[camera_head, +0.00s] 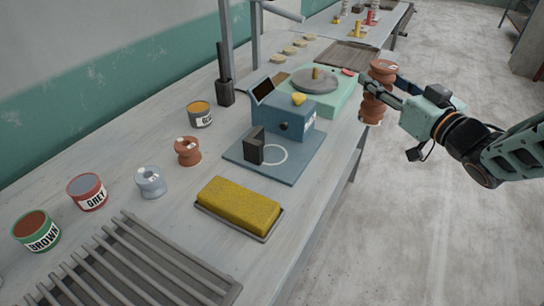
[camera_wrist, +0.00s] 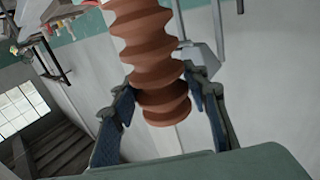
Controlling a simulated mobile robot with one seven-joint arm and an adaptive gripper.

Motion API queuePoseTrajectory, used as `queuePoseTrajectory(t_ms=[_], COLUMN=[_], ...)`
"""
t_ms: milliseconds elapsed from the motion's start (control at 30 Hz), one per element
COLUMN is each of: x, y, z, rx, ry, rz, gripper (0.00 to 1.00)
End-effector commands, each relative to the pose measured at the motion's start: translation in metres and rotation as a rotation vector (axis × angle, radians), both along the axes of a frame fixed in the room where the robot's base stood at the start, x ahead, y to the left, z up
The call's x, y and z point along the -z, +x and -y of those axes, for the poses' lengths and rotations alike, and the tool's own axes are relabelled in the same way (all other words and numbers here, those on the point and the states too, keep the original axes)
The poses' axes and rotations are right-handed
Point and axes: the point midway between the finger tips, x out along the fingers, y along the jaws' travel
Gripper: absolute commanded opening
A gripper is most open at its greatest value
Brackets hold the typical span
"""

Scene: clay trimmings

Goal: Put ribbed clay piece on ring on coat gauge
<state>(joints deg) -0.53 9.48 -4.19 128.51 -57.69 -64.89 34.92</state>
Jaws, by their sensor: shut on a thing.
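The ribbed clay piece (camera_head: 379,70) is reddish brown, tall and stacked in several ridges. My gripper (camera_head: 378,91) is shut on it and holds it roughly upright in the air, to the right of the table edge. In the wrist view the ribbed piece (camera_wrist: 150,45) sits between both fingers (camera_wrist: 162,88), its top cut off by the frame. The coat gauge (camera_head: 282,119) is a blue box with a small screen on a blue base plate. The white ring (camera_head: 286,158) is drawn on that plate, partly hidden by a black block (camera_head: 255,146). The ring is empty.
A yellow sponge in a tray (camera_head: 238,205) lies in front of the gauge. A green wheel unit (camera_head: 338,101) stands behind it. To the left are a brown spool (camera_head: 187,150), a grey spool (camera_head: 150,181), and paint cans (camera_head: 87,191). A slatted rack (camera_head: 130,262) lies nearest.

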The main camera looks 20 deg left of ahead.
Motion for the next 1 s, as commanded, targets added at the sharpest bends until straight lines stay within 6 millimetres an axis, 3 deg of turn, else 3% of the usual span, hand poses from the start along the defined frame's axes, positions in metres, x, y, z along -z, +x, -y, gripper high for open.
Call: queuePoseTrajectory(t_ms=[300,500,667,1000], x=[-0.008,0.003,0.011,0.047], y=[-0.075,-0.117,-0.130,-0.126], z=[-0.054,-0.064,-0.071,-0.138], rx=[-0.429,-0.622,-0.677,-0.683], ry=[0.002,0.003,0.003,0.003], rz=[0.003,0.000,0.001,0.002], gripper=[0.00,0.00,0.00,0.00])
